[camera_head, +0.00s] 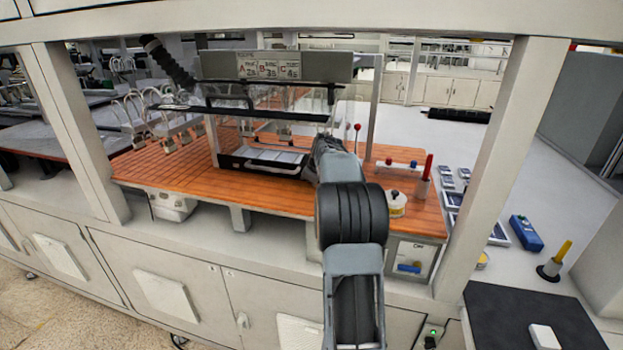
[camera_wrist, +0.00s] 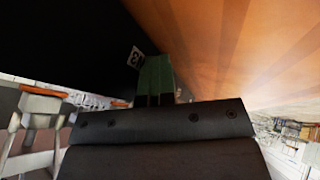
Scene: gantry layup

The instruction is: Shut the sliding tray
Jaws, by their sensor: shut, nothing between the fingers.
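A low black-rimmed tray (camera_head: 243,164) with pale panels lies on the orange wooden bench top, under a dark raised frame. I take it for the sliding tray; how far out it stands I cannot tell. My arm reaches forward to the tray's right end, and its links hide my gripper in the head view. In the wrist view my gripper (camera_wrist: 155,82) shows greenish fingers held together, with nothing between them. A large black surface (camera_wrist: 70,45) with a white numbered label fills the upper left there, close to the fingers. Contact cannot be made out.
The wooden bench top (camera_head: 165,170) runs around the tray. To the right stand a red-topped stick, a round pot (camera_head: 396,205) and a red cylinder (camera_head: 428,167). A panel with numbered labels (camera_head: 268,67) hangs above. Pale posts flank the bench.

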